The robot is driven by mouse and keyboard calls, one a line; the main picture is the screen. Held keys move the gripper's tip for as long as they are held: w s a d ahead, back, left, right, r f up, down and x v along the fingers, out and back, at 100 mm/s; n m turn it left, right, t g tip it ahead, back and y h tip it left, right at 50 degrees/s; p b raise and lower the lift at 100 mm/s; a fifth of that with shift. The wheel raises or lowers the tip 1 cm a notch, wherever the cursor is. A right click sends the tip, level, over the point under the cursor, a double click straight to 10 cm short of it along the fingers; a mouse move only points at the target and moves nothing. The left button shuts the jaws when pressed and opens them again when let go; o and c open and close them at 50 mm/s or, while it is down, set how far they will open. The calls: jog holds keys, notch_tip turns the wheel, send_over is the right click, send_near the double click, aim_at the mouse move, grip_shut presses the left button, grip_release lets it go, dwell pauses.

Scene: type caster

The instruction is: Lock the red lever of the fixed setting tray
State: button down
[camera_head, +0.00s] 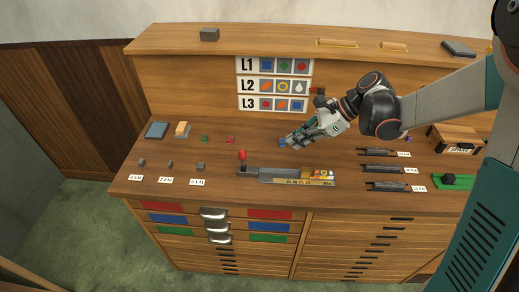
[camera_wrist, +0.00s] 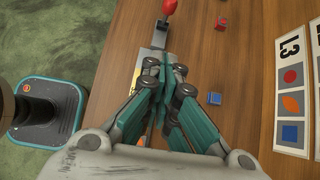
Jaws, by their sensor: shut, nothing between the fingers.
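The fixed setting tray (camera_head: 280,175) is a grey metal bar with a yellow scale strip, near the front middle of the bench top. Its red lever (camera_head: 242,155) stands at the tray's left end with a round red knob on a dark stem. The red lever also shows at the top of the wrist view (camera_wrist: 169,8). My gripper (camera_head: 287,141) is shut and empty, above the bench, to the right of the lever and behind the tray. In the wrist view, my gripper (camera_wrist: 163,62) covers part of the tray (camera_wrist: 148,57).
A blue block (camera_wrist: 214,98) lies close to my gripper, and a red block (camera_head: 230,139) lies behind the lever. Small dark blocks stand at left. Several dark holders (camera_head: 383,168) sit at right. A chart (camera_head: 274,84) is on the back panel. Drawers lie below the front edge.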

aim_at(243, 160)
jog(key=shift+w+f, duration=0.15)
jog(key=shift+f, duration=0.1)
jog(key=b+x, duration=0.3)
jog(key=x, duration=0.7)
jog(key=shift+a+f, duration=0.2)
jog(key=shift+a, duration=0.1)
jog(key=shift+a+r, duration=0.2)
jog(key=shift+a, duration=1)
jog(key=shift+a+r, duration=0.1)
jog(key=shift+a, duration=0.55)
